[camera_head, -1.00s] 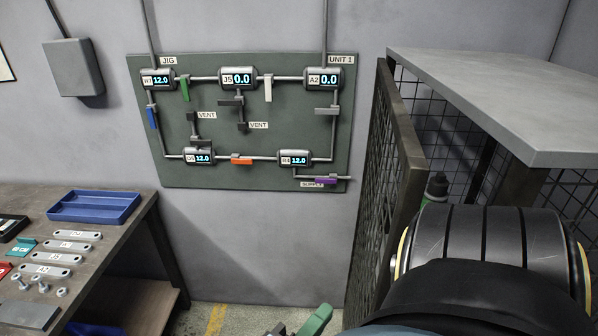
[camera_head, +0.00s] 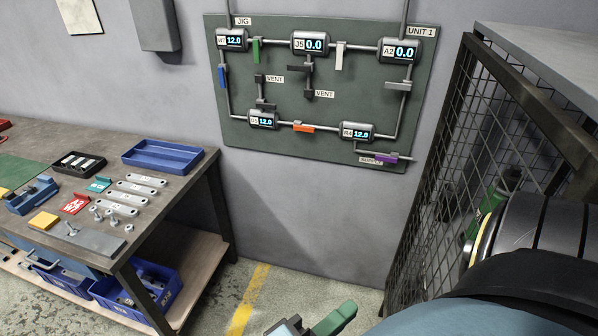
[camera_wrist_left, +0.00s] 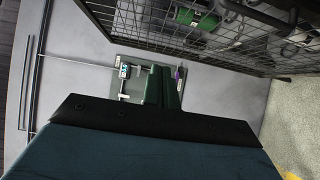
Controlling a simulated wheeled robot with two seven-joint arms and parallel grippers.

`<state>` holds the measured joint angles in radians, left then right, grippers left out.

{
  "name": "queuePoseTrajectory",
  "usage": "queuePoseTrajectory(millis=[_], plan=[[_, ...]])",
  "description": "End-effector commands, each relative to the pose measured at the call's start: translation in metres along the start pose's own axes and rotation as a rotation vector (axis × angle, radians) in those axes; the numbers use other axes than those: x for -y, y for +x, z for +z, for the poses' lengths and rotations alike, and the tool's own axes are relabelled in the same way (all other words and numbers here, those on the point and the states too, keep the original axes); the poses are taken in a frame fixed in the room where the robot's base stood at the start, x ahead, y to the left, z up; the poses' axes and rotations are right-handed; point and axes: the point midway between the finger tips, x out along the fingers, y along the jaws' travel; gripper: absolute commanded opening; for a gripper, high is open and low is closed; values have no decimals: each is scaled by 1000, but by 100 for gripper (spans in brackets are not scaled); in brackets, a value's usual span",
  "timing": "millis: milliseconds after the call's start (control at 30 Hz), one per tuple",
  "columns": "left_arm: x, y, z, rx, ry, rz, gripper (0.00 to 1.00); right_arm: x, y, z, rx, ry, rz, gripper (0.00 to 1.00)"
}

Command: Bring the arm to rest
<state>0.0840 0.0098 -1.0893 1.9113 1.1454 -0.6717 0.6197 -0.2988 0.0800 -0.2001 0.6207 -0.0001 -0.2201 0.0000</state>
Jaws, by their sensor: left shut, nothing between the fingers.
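My left gripper (camera_head: 346,309) shows only in part at the bottom edge of the head view, as a green finger above the floor. In the left wrist view its green fingers (camera_wrist_left: 160,80) are together with nothing between them. They point toward the wall, in front of the jig board (camera_wrist_left: 133,68), and cover part of it. In the head view the gripper is apart from the bench and the board. A thick black and blue link of my arm fills the lower right corner. My right gripper is in neither view.
The jig board (camera_head: 290,150) with gauges and coloured levers hangs on the wall. A workbench (camera_head: 165,205) with a blue tray (camera_head: 162,156) and labelled brackets stands left. A mesh cage (camera_head: 440,175) stands right, close to my arm. Floor between them is clear.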

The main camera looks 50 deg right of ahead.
Motion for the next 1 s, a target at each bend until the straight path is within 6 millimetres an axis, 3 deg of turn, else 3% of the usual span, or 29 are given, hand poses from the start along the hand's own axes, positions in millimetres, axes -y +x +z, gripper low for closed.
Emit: queuePoseTrajectory(millis=[200, 400, 800, 867, 1000], plan=[[3, -49, 0, 0, 2, -3, 0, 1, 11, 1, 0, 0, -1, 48], [1, -72, 0, 0, 0, -1, 0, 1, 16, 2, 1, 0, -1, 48], [4, -75, -2, -6, -6, -5, 0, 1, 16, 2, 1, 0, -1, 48], [14, -73, -6, -19, -15, -16, 0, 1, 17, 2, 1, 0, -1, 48], [59, -63, -20, -71, -62, -75, 0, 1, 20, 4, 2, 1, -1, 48]])
